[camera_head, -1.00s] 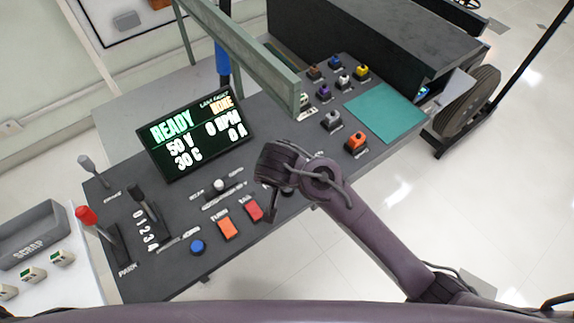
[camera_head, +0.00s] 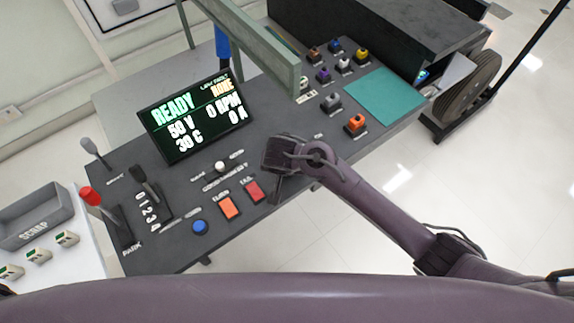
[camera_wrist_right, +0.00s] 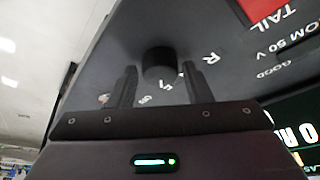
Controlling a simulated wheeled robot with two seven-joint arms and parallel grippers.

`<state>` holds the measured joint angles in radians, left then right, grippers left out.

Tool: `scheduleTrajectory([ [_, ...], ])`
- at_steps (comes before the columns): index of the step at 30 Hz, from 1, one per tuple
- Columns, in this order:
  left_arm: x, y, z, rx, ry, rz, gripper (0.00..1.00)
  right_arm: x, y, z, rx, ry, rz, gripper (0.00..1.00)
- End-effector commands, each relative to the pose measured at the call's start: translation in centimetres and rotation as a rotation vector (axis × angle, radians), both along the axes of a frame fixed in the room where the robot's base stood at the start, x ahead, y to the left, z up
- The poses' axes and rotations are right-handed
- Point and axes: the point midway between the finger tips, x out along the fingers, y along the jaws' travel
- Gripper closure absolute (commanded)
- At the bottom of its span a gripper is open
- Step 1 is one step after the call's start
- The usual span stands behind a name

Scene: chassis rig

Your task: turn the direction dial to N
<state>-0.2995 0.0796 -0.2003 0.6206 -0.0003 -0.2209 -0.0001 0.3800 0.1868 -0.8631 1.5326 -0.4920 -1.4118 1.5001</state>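The direction dial (camera_wrist_right: 158,64) is a dark round knob on the grey panel. It shows in the right wrist view, with white marks around it; an R is readable beside it, the others are unclear. The knob's pointing direction cannot be made out. My right gripper (camera_wrist_right: 160,72) is open, with one finger on each side of the knob's near part; whether they touch it is unclear. In the head view my right gripper (camera_head: 276,190) is over the panel's front edge, right of the red switch, and hides the dial. My left gripper is not in view.
The console (camera_head: 185,185) carries a display (camera_head: 195,115) reading READY, a red switch (camera_head: 254,190), an orange switch (camera_head: 229,207), a blue button (camera_head: 200,227) and levers at the left. A green beam (camera_head: 245,45) crosses above it. Several coloured knobs and a teal mat (camera_head: 385,98) lie right.

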Motion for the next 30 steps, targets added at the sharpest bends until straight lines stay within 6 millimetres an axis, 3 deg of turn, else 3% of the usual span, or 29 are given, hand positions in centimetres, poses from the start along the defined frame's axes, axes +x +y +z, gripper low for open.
scheduleTrajectory([
  [1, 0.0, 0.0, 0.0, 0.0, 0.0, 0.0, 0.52, 0.0, 0.0, 0.0, 0.0, 0.0, 0.0, 0.62],
  [7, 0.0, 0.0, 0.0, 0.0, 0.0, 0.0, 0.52, 0.0, 0.0, 0.0, 0.0, 0.0, 0.0, 0.88],
  [17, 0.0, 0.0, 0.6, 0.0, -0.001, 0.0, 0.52, -0.1, -0.1, 0.1, 0.0, 0.001, 0.048, 0.88],
  [30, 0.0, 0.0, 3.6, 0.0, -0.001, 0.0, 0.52, -0.1, -0.3, 0.4, 0.0, 0.004, 0.37, 0.88],
])
